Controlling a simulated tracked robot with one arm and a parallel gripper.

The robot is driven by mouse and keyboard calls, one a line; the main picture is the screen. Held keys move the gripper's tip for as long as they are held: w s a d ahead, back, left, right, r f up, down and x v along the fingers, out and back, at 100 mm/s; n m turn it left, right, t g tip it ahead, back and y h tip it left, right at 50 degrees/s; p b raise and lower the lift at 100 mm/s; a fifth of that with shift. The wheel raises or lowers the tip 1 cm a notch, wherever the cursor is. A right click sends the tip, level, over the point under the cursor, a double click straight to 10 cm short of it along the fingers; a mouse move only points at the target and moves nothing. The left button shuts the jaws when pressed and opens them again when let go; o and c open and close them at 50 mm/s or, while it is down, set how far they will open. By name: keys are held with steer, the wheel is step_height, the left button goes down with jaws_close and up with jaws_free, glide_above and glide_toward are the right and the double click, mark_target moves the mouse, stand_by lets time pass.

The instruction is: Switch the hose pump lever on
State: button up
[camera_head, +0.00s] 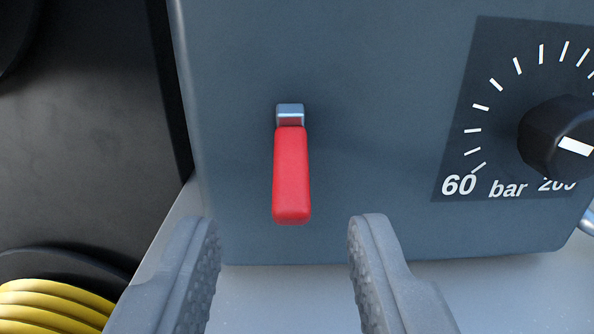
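The hose pump lever (291,178) has a red handle that hangs straight down from a small grey metal mount (290,114). It sits on the blue-grey face of the pump box (370,90), left of centre. My gripper (285,225) is at the bottom of the view, with its two grey, studded fingers apart and nothing between them. The fingertips are either side of the line of the lever, level with its lower end. I see no contact; how far the fingertips are from the box face is hard to tell.
A black pressure knob (557,138) with a scale reading "60 bar 200" is on the box's right side. A dark panel (85,130) stands at the left. Coiled yellow hose (50,305) lies at lower left. A pale surface (500,295) shows below the box.

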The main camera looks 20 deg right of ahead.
mark_target(293, 177)
steer(key=shift+b+x, duration=0.35)
steer(key=shift+x, duration=3)
steer(key=shift+d, duration=0.1)
steer(key=shift+c, duration=0.3)
jaws_close()
